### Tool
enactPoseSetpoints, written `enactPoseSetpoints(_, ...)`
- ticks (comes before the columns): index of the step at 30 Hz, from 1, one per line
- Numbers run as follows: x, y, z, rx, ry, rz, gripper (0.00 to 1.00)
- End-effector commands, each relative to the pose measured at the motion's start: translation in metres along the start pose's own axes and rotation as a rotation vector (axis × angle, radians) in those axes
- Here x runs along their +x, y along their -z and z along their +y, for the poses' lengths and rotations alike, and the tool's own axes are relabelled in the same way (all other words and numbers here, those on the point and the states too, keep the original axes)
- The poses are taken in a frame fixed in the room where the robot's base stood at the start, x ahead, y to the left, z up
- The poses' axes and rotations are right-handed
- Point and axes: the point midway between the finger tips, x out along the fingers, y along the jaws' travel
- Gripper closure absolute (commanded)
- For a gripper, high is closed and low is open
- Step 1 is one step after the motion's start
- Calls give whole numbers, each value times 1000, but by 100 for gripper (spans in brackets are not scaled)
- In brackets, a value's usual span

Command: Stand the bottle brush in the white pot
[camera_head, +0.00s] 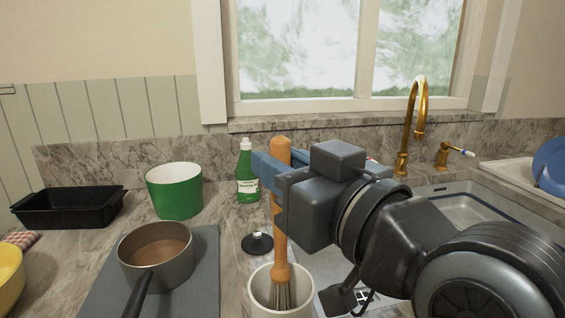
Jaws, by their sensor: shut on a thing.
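The bottle brush (280,252) has an orange-brown wooden handle and pale bristles. It is upright, with its bristle end within the mouth of the white pot (281,312) at the bottom of the head view. Whether the bristles touch the pot's bottom is hidden. My gripper (276,172) is shut on the upper part of the brush handle, above the pot. The handle's top end sticks out above the blue fingers. The pot's lower part is cut off by the picture edge.
Left of the pot are a saucepan (156,256) on a grey mat (205,265), a green pot (174,196) and a black baking tin (68,212). A green soap bottle (246,180) and a black stopper (257,243) stand behind it. The sink (448,207) and brass tap (408,130) are right.

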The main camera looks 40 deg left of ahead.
Motion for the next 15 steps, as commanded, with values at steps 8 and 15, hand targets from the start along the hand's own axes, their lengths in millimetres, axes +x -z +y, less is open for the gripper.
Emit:
enactPoseSetpoints(8,0,0,0,0,0,0,52)
enactPoseSetpoints(15,0,0,0,0,0,0,43)
